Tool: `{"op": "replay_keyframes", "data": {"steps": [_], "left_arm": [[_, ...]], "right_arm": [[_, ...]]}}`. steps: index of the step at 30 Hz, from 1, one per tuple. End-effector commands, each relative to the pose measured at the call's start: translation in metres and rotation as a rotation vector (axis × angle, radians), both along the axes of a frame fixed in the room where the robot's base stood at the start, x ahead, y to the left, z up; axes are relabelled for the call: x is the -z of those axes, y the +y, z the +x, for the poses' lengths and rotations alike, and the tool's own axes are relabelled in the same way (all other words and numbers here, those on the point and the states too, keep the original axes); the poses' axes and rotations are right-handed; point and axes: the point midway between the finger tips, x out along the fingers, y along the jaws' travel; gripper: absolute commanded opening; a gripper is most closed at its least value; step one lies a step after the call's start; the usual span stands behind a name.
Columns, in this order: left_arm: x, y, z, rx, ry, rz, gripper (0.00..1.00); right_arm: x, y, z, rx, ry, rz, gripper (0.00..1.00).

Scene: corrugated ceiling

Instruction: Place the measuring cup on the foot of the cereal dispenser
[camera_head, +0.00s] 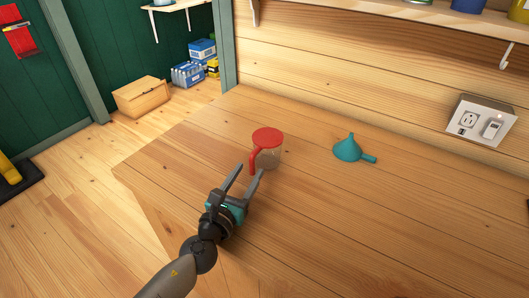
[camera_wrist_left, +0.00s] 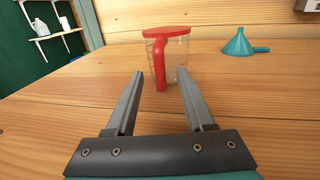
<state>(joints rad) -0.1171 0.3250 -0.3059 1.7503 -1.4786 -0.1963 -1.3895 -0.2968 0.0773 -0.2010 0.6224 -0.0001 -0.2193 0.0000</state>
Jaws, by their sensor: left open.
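The measuring cup (camera_head: 267,152) is clear with a red lid and a red handle, and it stands upright on the wooden table. In the left wrist view the measuring cup (camera_wrist_left: 177,60) is straight ahead, with its red handle facing my gripper. My left gripper (camera_head: 246,172) is open and empty, just in front of the cup. In the left wrist view its fingertips (camera_wrist_left: 160,74) point at the cup, with the handle showing between them. I cannot tell whether they touch it. No cereal dispenser is in view. My right gripper is not in view.
A teal funnel (camera_head: 350,149) lies on the table (camera_head: 390,230) to the right of the cup. A wall outlet box (camera_head: 480,120) is at the back right. A shelf (camera_head: 400,12) runs along the back wall.

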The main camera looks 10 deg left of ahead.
Motion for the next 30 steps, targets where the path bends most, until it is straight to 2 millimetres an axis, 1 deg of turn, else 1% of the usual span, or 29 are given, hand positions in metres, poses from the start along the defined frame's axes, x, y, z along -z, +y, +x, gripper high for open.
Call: {"op": "replay_keyframes", "data": {"steps": [1,3,7,10,17,30], "left_arm": [[-0.002,-0.001,0.008,-0.001,-0.002,0.000,0.53],[-0.001,-0.003,0.017,-0.001,-0.002,-0.001,0.53],[-0.001,-0.005,0.028,0.001,-0.001,-0.001,0.53],[0.000,-0.005,0.032,0.001,0.000,-0.001,0.53],[0.000,-0.005,0.032,0.001,0.000,-0.001,0.52],[0.000,-0.005,0.032,0.000,0.000,-0.001,0.03]], "right_arm": [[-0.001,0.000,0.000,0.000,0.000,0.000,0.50],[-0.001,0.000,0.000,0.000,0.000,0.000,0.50],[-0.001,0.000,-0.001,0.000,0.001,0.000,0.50],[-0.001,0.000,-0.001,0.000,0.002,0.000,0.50],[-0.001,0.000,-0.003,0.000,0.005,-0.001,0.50],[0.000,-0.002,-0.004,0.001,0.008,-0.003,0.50]]}}
